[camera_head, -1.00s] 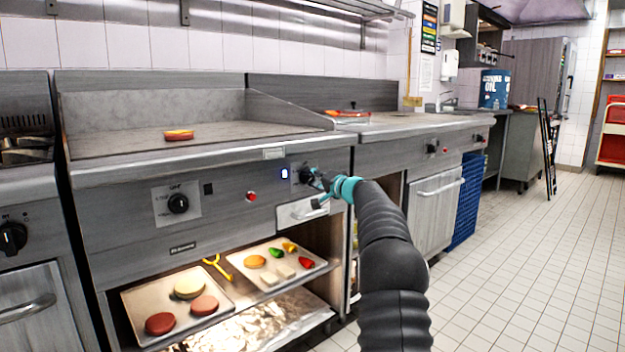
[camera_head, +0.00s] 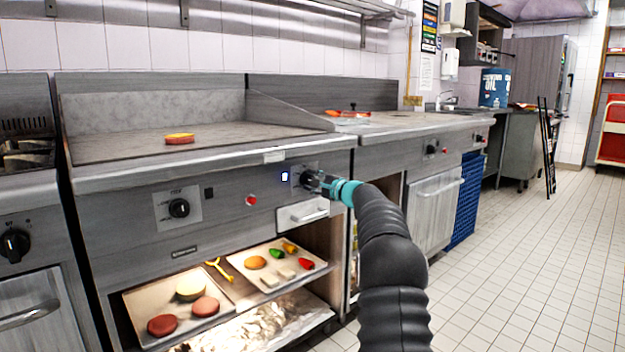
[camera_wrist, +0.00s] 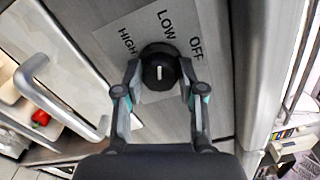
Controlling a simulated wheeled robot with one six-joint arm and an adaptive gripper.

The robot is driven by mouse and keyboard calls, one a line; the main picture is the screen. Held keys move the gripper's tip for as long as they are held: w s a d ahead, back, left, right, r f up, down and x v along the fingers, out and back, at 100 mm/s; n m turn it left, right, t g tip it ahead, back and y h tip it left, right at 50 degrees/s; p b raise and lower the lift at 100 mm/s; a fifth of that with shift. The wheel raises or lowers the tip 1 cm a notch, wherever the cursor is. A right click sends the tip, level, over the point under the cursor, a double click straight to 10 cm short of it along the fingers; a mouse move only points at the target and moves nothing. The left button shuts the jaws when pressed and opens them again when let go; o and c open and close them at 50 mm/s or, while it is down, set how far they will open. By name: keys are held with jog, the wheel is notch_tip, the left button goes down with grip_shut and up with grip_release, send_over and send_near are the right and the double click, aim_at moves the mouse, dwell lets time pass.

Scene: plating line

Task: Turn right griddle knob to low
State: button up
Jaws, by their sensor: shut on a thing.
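The right griddle knob (camera_wrist: 158,58) is black and round with a short white mark. Its plate carries the words HIGH, LOW and OFF around the upper side in the wrist view. The white mark stands nearly upright in that view, roughly in line with LOW; which of its ends is the pointer is hard to tell. My gripper (camera_wrist: 160,72) has one finger on each side of the knob and is shut on it. In the head view my gripper (camera_head: 318,181) reaches the front panel from the right and partly hides the knob (camera_head: 305,176).
The left griddle knob (camera_head: 179,208) and a red button (camera_head: 251,200) are on the same panel. A drawer handle (camera_head: 309,214) sticks out just below my gripper. Trays with food, including a sheet tray (camera_head: 215,321), stand on the shelf below.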

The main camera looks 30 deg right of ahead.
jog(key=shift+m+p, duration=0.3)
jog(key=shift+m, duration=0.5)
jog(key=o, duration=1.1)
jog(key=shift+o, duration=0.2)
jog(key=v, duration=1.2)
